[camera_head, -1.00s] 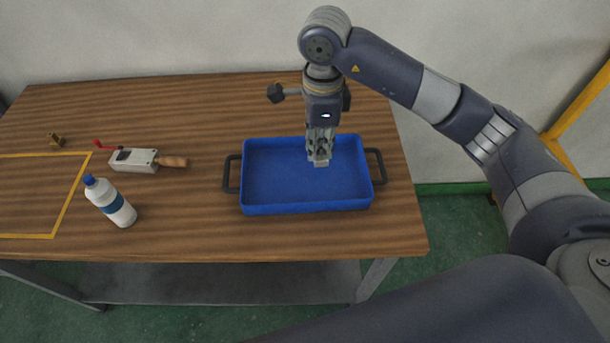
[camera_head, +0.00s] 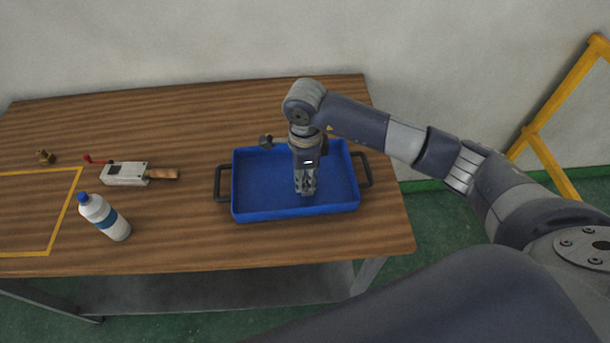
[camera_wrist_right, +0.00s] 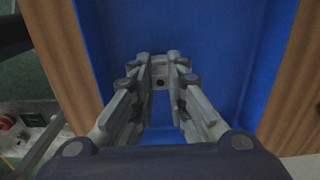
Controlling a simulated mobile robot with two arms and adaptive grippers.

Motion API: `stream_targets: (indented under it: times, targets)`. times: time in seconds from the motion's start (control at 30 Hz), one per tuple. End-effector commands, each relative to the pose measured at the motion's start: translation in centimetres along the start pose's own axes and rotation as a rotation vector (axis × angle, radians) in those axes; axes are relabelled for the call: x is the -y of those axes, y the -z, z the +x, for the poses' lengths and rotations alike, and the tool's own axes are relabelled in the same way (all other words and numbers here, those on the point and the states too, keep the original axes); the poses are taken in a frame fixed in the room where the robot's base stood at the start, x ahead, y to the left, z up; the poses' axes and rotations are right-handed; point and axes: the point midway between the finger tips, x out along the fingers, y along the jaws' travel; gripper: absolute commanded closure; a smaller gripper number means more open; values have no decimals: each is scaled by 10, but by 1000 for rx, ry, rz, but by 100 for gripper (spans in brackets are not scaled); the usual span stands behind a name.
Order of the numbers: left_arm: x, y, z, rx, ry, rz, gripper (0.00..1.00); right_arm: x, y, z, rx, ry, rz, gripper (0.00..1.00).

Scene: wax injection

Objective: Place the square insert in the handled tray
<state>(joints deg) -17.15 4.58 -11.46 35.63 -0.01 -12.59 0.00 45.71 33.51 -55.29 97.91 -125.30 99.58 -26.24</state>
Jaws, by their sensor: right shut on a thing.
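The blue handled tray (camera_head: 265,208) lies on the wooden table, with a dark handle at each short end. My right gripper (camera_head: 307,190) reaches down inside the tray, right of its middle. In the right wrist view my right gripper (camera_wrist_right: 160,75) is shut on the square insert (camera_wrist_right: 160,72), a small grey block with a dark hole, between its fingertips. The blue tray floor (camera_wrist_right: 215,50) is below it; I cannot tell whether the insert touches it. In the head view the fingers mostly hide the insert. My left gripper is not in view.
A yellow outline (camera_head: 67,215) marks the table's left side.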

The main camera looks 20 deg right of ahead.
Motion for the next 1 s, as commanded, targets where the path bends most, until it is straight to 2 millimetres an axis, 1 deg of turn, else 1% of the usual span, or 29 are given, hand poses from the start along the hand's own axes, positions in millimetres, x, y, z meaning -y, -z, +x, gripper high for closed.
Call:
stream_targets:
  times: [0.2, 0.23, 0.3, 0.6, 0.7, 0.77, 0.87, 1.0]
  targets:
    - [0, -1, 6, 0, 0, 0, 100, 0, 0, 5, 0, 0, 0, 100]
    - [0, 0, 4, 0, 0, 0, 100, 0, 0, 3, 0, 0, 0, 79]
    - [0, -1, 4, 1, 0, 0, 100, 0, 0, 3, 0, 0, 0, 66]
    - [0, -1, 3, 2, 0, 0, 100, 0, 0, 2, 0, 0, 0, 66]
    - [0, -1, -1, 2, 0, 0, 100, 0, 0, -2, 0, 0, 0, 66]
    - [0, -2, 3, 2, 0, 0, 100, 1, 0, -6, 2, 3, 0, 66]
    - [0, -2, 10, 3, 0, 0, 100, 2, 0, -22, 2, 7, 0, 66]
    - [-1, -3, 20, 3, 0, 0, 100, 2, 0, -53, 3, 9, -1, 66]
